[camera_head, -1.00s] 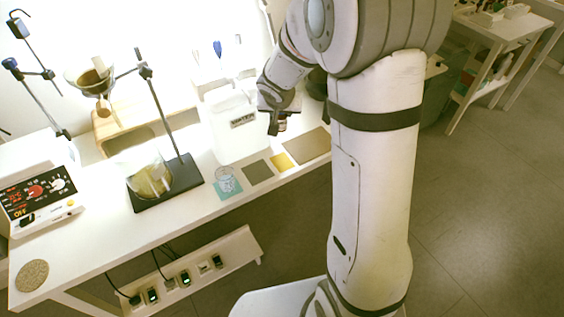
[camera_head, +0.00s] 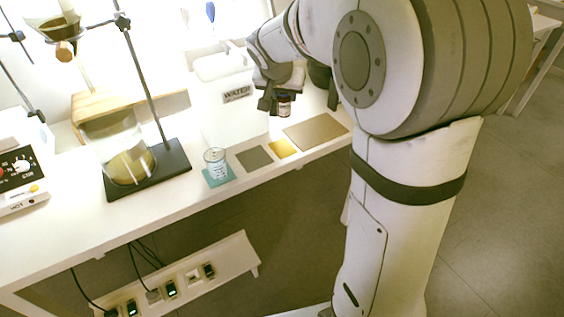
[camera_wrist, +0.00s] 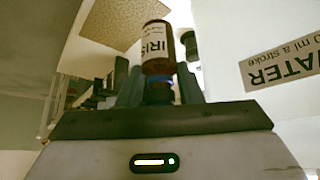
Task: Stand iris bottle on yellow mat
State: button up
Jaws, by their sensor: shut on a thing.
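The iris bottle (camera_head: 284,106) is a small amber bottle with a white label. In the wrist view the bottle (camera_wrist: 157,45) shows the letters IRIS, with a blue part between the fingers. My gripper (camera_head: 280,97) is shut on it; the fingers (camera_wrist: 157,88) also show in the wrist view. The yellow mat (camera_head: 284,148) is a small bare square near the table's front edge. In the head view the bottle appears above and behind it, roughly upright; its height over the table is hard to tell.
The yellow mat lies between a grey mat (camera_head: 254,157) and a larger brown mat (camera_head: 316,131). A glass beaker (camera_head: 215,162) stands on a teal mat (camera_head: 219,178). A white WATER container (camera_head: 232,118) stands close left of my gripper. A dark bottle (camera_wrist: 190,46) shows beyond the iris bottle.

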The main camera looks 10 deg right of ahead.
jog(key=shift+s+a+f+b, duration=0.3)
jog(key=shift+f+b, duration=0.3)
jog(key=shift+b, duration=0.9)
jog(key=shift+s+f, duration=0.1)
jog(key=shift+f, duration=0.15)
notch_tip(320, 180, down, 9)
jog(key=b, duration=0.3)
jog(key=shift+f, duration=0.15)
jog(key=shift+f, duration=0.1)
jog(key=shift+f, duration=0.15)
jog(key=o, duration=1)
